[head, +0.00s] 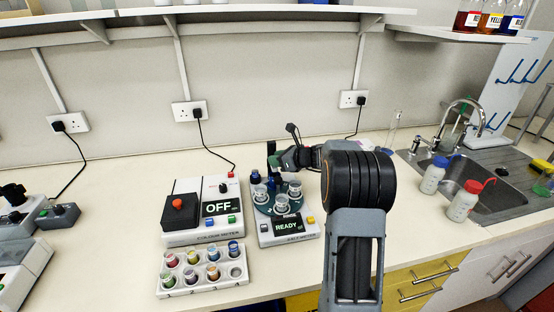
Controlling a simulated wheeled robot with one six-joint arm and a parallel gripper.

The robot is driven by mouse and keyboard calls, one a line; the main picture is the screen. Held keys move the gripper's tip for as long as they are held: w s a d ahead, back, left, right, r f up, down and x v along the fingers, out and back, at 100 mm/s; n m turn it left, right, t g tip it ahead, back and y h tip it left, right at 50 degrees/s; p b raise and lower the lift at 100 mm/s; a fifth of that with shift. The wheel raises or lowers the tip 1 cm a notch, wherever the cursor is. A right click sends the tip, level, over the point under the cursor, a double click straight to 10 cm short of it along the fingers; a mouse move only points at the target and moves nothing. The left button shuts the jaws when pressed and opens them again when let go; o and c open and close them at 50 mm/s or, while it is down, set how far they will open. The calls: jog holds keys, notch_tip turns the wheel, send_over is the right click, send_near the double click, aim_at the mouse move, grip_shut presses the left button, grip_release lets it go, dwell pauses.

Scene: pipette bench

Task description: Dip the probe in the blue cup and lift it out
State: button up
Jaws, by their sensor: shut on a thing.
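The salt meter (289,241) stands on the bench with its display reading READY. Its dark round plate carries several small pale cups, one of them a front cup (281,204). A dark blue upright thing (255,178) shows at the plate's back left. I cannot tell which cup is the blue one. My gripper (277,160) is above the back of the plate, shut on a dark and green upright piece that looks like the probe (272,150). The probe's lower end is hidden or too small to tell, so I cannot see whether it is inside a cup.
The colour meter (180,236), reading OFF, stands left of the salt meter. A white rack (205,289) of coloured vials sits in front of it.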

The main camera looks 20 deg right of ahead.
grip_shut()
notch_tip(320, 180, up, 6)
jog(key=p, duration=0.4)
jog(key=shift+f, duration=0.1)
jog(key=o, duration=0.5)
grip_release()
jog(key=shift+o, duration=0.5)
jog(key=shift+d, duration=0.1)
